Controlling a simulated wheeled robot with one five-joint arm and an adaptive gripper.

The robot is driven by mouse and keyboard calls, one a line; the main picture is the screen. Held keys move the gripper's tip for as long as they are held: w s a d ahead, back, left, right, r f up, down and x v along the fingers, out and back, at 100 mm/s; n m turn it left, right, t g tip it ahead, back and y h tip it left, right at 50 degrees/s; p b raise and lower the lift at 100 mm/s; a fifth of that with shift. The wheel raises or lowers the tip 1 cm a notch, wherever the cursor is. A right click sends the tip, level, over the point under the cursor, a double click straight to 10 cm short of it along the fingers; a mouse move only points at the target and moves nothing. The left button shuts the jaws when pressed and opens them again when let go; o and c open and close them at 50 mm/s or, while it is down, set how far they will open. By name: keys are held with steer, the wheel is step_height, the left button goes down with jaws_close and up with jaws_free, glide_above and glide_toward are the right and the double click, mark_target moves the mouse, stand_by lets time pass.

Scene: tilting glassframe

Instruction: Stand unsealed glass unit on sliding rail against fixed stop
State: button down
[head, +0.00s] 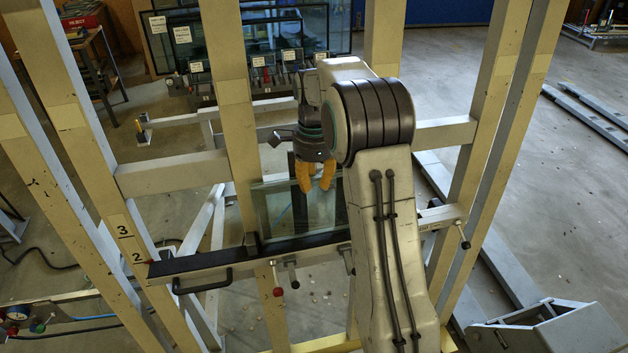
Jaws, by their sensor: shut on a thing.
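The glass unit (275,212) is a small clear pane with a dark lower edge, standing near upright in the middle of the frame. My gripper (316,178), with orange fingers, is shut on its upper edge. The lower edge is at the black sliding rail (205,262); I cannot tell whether it bears on it. A small dark block (251,243) is at the pane's lower left corner, perhaps the fixed stop; a gap or contact there is too small to tell. My arm hides the pane's right side and part of the rail.
Beige uprights (232,120) and a cross bar (172,174) of the tilting frame surround the pane. A black handle (203,285) and a red-knobbed lever (277,291) are at the rail's front. Labelled larger panes (180,45) stand behind.

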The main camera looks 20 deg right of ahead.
steer(key=shift+f, duration=0.15)
steer(key=c, duration=1.1)
jaws_free()
steer(key=shift+f, duration=0.2)
steer(key=shift+r, duration=0.15)
steer(key=r+p, duration=0.4)
steer(key=r, duration=0.1)
steer(key=shift+w+r+p, duration=0.1)
steer(key=shift+w+p, duration=0.15)
steer(key=shift+p, duration=0.15)
steer(key=shift+w+d+r, duration=0.1)
steer(key=shift+w+r, duration=0.05)
steer(key=shift+r, duration=1.05)
steer(key=shift+w+r, duration=0.15)
steer(key=shift+r, duration=1)
